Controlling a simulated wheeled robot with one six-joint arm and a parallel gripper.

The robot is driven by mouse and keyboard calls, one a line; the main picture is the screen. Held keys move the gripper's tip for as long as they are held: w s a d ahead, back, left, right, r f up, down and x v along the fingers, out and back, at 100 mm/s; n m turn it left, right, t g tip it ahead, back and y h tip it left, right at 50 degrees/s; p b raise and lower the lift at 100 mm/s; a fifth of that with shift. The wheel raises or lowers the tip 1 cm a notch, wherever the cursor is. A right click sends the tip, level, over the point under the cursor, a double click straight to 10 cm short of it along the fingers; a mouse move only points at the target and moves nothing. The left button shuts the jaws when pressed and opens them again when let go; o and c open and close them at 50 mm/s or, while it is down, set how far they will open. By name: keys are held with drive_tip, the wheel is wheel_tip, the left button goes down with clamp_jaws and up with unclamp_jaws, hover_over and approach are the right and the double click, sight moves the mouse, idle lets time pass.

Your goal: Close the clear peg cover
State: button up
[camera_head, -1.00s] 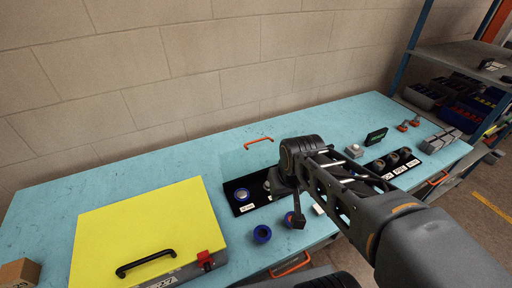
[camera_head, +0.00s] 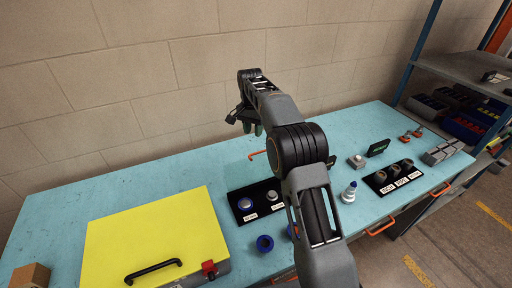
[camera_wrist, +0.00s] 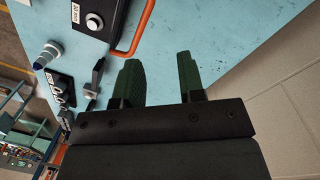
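The black peg tray (camera_head: 240,217) holds a blue-ringed peg (camera_head: 245,203) and a grey peg (camera_head: 272,195), with white labels at its front. An orange handle (camera_head: 258,154) shows behind the tray, apart from it; it is also in the wrist view (camera_wrist: 136,32). The clear cover itself is hardly visible against the blue bench; the handle's place behind the tray suggests it stands open. My gripper (camera_head: 250,126) is raised behind the tray, above the handle in the picture. In the wrist view its two green fingers (camera_wrist: 157,70) are apart with nothing between them.
A yellow-lidded case (camera_head: 155,240) stands at left on the blue bench (camera_head: 60,215). A blue ring (camera_head: 265,243) lies in front of the tray. A blue-tipped fitting (camera_head: 349,192) and a black socket tray (camera_head: 385,184) stand right. The wall (camera_head: 150,80) is close behind.

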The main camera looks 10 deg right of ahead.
wheel_tip(320, 180, up, 6)
drive_tip(key=m+g, duration=0.1)
drive_tip(key=m, duration=0.6)
drive_tip(key=b, duration=0.3)
approach(263, 164)
drive_tip(key=f, duration=0.1)
drive_tip(key=w+a+f, duration=0.1)
drive_tip(key=f, duration=0.1)
drive_tip(key=w+f, duration=0.1)
drive_tip(key=f, duration=0.1)
drive_tip(key=shift+w+a+f, duration=0.2)
drive_tip(key=shift+a, duration=0.1)
clamp_jaws()
